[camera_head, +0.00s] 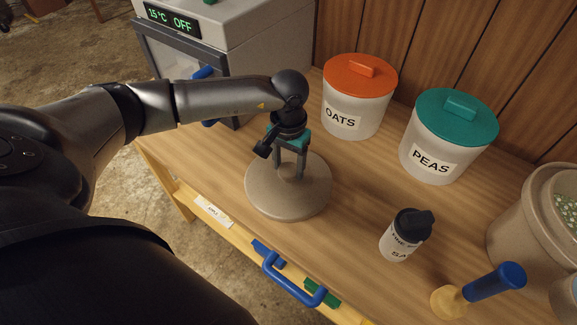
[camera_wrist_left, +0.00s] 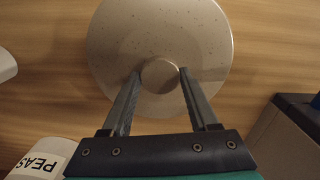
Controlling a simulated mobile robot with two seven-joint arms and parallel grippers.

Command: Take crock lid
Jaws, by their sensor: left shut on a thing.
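The crock lid (camera_head: 262,197) is a round, speckled beige disc with a small knob (camera_wrist_left: 160,75) at its centre. In the head view it is over the wooden table, left of the middle; I cannot tell whether it touches the tabletop. My left gripper (camera_head: 289,170) comes down from above and is shut on the lid's knob. In the left wrist view the two fingers (camera_wrist_left: 159,77) sit on either side of the knob, and the lid (camera_wrist_left: 118,45) fills the top middle. My right gripper is not in view.
An orange-lidded OATS canister (camera_head: 352,108) and a teal-lidded PEAS canister (camera_head: 425,160) stand behind. A small shaker (camera_head: 398,242) and a blue-handled tool (camera_head: 490,285) are to the right, beside an open beige crock (camera_head: 517,225). A grey appliance (camera_head: 255,40) is at the back left.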

